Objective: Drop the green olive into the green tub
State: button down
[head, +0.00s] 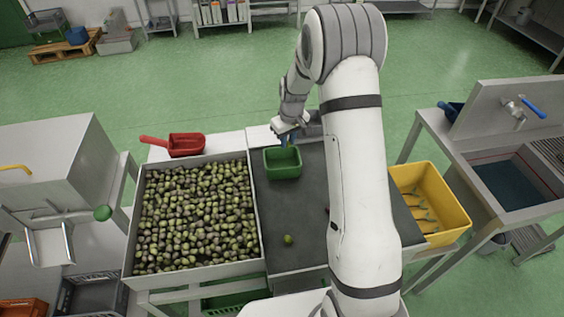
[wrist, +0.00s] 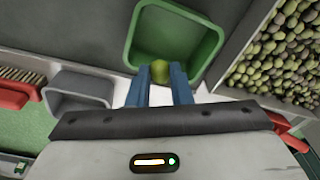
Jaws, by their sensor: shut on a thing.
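The green tub (head: 283,173) stands at the far end of the dark work surface. It also shows in the wrist view (wrist: 137,35), with its inside bare where I can see it. My gripper (head: 288,138) is at the tub's far side in the head view. In the wrist view my gripper (wrist: 161,76) has its blue fingers shut on a green olive (wrist: 160,69). The olive shows against the tub's inside, near the rim closest to my fingers; its height above the tub is unclear. Another green olive (head: 288,240) lies on the dark surface.
A wide crate of mixed olives (head: 259,232) stands left of the dark surface (head: 285,205). A red scoop (head: 186,145) lies beyond the crate. My arm hides part of the work surface.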

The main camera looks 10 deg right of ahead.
aim_at(288, 150)
notch_tip(288, 150, down, 5)
jog(key=shift+r+b, duration=0.1)
jog(key=shift+b, duration=0.9)
jog(key=c, duration=1.2)
grip_release()
jog(key=shift+c, duration=0.2)
jog(key=r, duration=0.4)
jog(key=r+b, duration=0.1)
jog(key=r, duration=0.1)
jog(key=shift+s+d+r, duration=0.2)
jog(key=shift+s+r, duration=0.3)
jog(key=shift+r, duration=0.4)
